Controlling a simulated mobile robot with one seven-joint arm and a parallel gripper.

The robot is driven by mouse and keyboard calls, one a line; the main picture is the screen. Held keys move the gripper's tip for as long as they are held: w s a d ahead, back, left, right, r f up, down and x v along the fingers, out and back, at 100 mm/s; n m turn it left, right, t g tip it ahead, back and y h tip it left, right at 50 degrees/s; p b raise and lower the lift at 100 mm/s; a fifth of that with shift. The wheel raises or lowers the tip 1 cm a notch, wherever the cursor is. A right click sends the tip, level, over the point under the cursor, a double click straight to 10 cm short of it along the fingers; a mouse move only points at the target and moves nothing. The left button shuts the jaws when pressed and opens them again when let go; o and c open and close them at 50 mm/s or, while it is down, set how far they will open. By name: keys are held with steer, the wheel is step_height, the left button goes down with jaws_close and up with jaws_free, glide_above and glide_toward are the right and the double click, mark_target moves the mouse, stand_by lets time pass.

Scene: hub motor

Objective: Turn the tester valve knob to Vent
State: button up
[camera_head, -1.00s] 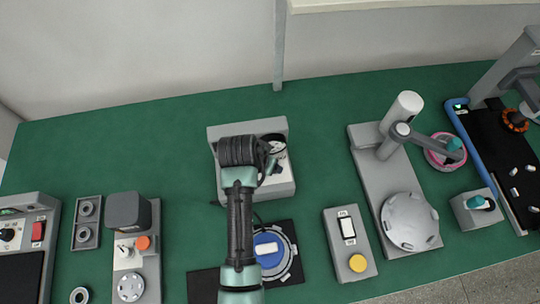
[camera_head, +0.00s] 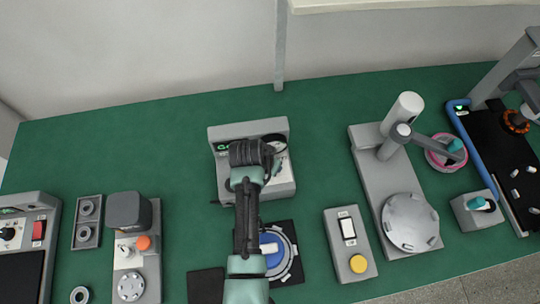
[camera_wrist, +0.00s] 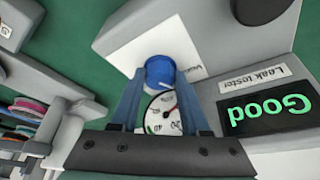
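The leak tester (camera_head: 222,133) is a grey box at the back middle of the green table. Its blue valve knob (camera_wrist: 160,70) shows in the wrist view on a white plate, with partly hidden lettering beside it. Its round gauge (camera_wrist: 164,116) shows between my fingers, and its screen (camera_wrist: 265,110) reads "Good" in green. My gripper (camera_wrist: 160,78) is open, with one fingertip on each side of the knob and a small gap visible on both sides. In the head view my gripper (camera_head: 274,170) covers much of the tester's front. The knob's pointer direction is unclear.
A round fixture with a blue part (camera_head: 270,256) lies in front of the tester. A switch box with a yellow button (camera_head: 358,264) and a grey stand (camera_head: 370,170) are to the right. A grey unit with an orange button (camera_head: 143,243) is to the left.

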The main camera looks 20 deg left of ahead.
jaws_close()
steer(key=shift+d+r+n+y+p, duration=0.15)
steer(key=shift+n+y+p, duration=0.15)
steer(key=shift+n+p, duration=0.45)
steer(key=shift+n+y, duration=0.6)
steer(key=shift+n, duration=0.95)
steer(key=o, duration=0.7)
jaws_free()
